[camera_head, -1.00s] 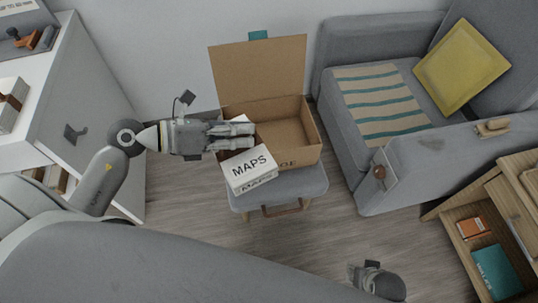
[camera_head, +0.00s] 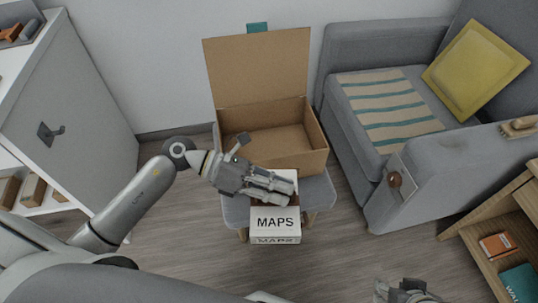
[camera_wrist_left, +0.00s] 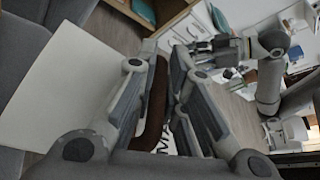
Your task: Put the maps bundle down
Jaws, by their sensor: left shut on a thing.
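The maps bundle (camera_head: 275,222) is a white block with "MAPS" printed on its top and front and a brown band around it. My left gripper (camera_head: 286,192) is shut on it at the band; the wrist view shows the fingers on either side of the brown band (camera_wrist_left: 152,105). The bundle is over the front part of the grey stool (camera_head: 318,192), in front of the open cardboard box (camera_head: 314,158). I cannot tell whether it touches the seat. My right gripper (camera_head: 408,292) is low at the bottom edge, partly cut off, its fingers unclear.
The box's lid (camera_head: 257,70) stands up and its inside looks empty. A grey sofa (camera_head: 440,165) with a yellow cushion (camera_head: 475,65) is on the right. A white shelf desk (camera_head: 85,110) is on the left. A wooden shelf unit (camera_head: 480,250) is at lower right.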

